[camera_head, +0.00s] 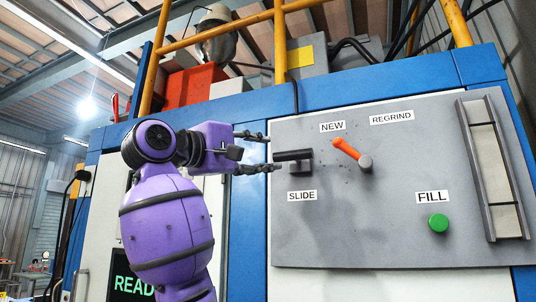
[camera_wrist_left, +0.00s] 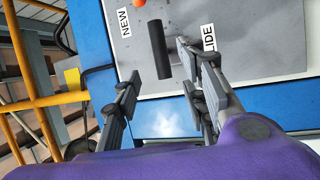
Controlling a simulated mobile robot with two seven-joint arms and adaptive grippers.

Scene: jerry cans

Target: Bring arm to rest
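My left arm is purple and comes up from the bottom left in the head view. Its gripper (camera_head: 262,152) is open and points right at the dark slide handle (camera_head: 293,156) on the grey panel (camera_head: 340,225). In the left wrist view the two fingers of the gripper (camera_wrist_left: 158,85) are spread apart with nothing between the tips. The slide handle (camera_wrist_left: 158,48) shows just ahead of the fingers, and I cannot tell whether a finger touches it. My right gripper is in neither view.
The panel also bears an orange lever (camera_head: 346,148) between the NEW and REGRIND labels, and a green FILL button (camera_head: 438,222). A vertical sight window (camera_head: 500,170) is at right. The blue machine frame (camera_head: 254,215) surrounds the panel. Yellow rails (camera_head: 280,45) stand above.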

